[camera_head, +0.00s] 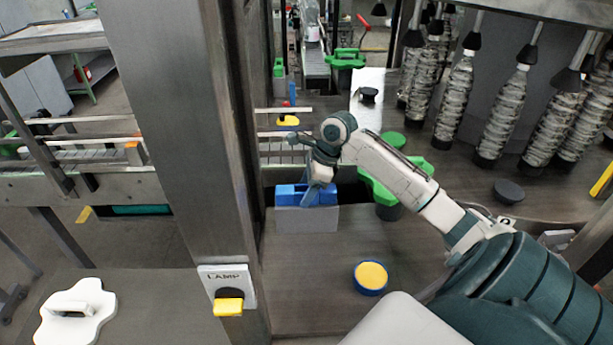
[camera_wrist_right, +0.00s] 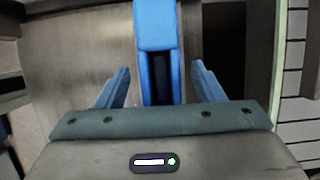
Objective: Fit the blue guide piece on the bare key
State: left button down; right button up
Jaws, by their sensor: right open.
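A blue piece (camera_head: 288,196) sits on top of a grey block (camera_head: 306,220) by the steel post. My right gripper (camera_head: 313,192) points down over the blue piece and hides part of it. In the right wrist view, my open gripper (camera_wrist_right: 162,88) has one blue finger on each side of the blue piece (camera_wrist_right: 158,25), with gaps on both sides. A dark slot shows in the blue piece between the fingers. I cannot pick out the bare key with certainty. My left gripper is not in view.
A steel post (camera_head: 185,130) stands left of the block, with a LAMP plate and yellow switch (camera_head: 229,307). A blue-rimmed yellow disc (camera_head: 370,277) lies on the table. Green-topped pieces (camera_head: 392,188) stand near my right forearm. Several wrapped bottles (camera_head: 506,118) stand at the right.

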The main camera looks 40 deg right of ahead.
jog(key=b+v, duration=0.3)
jog(key=v, duration=0.6)
jog(key=shift+d+r, duration=0.1)
jog(key=shift+r, duration=0.1)
jog(key=shift+s+d+r+b, duration=0.1)
jog(key=shift+r+b, duration=0.05)
jog(key=shift+r, duration=0.2)
jog(key=shift+s+d+r+b, duration=0.1)
jog(key=shift+r+b, duration=0.05)
jog(key=shift+r, duration=0.15)
